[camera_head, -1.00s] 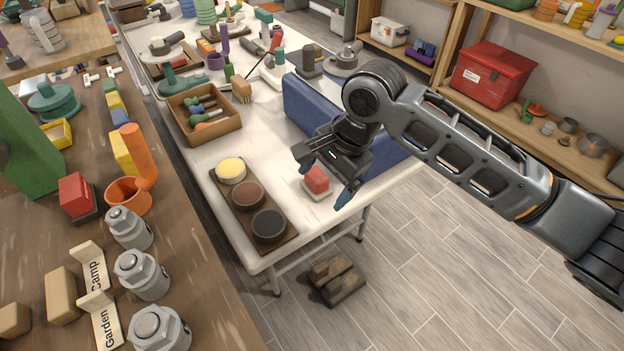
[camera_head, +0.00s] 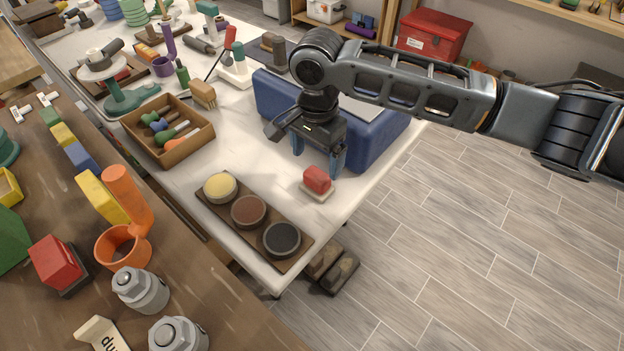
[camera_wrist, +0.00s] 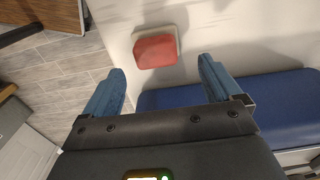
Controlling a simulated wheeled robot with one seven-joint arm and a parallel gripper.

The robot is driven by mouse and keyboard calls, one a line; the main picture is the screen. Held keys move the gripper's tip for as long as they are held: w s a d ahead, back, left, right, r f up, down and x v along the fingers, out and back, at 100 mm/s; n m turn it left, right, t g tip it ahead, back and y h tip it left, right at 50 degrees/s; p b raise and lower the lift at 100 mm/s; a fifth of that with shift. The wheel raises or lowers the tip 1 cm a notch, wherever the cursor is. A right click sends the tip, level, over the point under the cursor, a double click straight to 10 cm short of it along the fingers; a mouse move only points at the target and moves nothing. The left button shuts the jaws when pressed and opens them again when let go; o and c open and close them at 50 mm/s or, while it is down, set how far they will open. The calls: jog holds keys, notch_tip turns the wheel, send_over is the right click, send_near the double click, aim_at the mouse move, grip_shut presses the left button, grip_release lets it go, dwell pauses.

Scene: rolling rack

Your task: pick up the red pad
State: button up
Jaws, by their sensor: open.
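The red pad (camera_head: 317,179) is a small red block on a pale square base (camera_head: 317,195), near the front right corner of the white table. In the wrist view the red pad (camera_wrist: 155,51) lies beyond the fingertips, roughly between their lines. My gripper (camera_head: 318,167) is open and empty, just behind the pad in the head view. Its two blue fingers (camera_wrist: 160,68) show apart in the wrist view, with nothing between them. I cannot tell the exact height of the fingertips above the table.
A blue case (camera_head: 375,139) stands right behind my gripper. A brown tray (camera_head: 206,203) with yellow, brown and black round pots lies left of the pad. A wooden box (camera_head: 193,143) of tools stands farther left. The table's right edge is close to the pad.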

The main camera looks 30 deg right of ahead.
aim_at(317, 174)
jog(key=shift+s+f+p, duration=0.15)
jog(key=shift+s+f, duration=0.05)
jog(key=shift+f, duration=1.2)
jog(key=shift+s+f+p, duration=0.15)
jog(key=shift+f, duration=1.2)
jog(key=shift+c, duration=0.4)
jog(key=c, duration=1)
jog(key=shift+r, duration=0.1)
jog(key=shift+r, duration=0.45)
notch_tip(317, 174, up, 2)
jog(key=shift+r, duration=0.25)
jog(key=s+a+r+b, duration=0.1)
jog(key=s+a+r, duration=0.2)
jog(key=a+r, duration=0.4)
jog(key=a, duration=0.4)
jog(key=shift+s+a+r, duration=0.15)
jog(key=shift+r, duration=0.1)
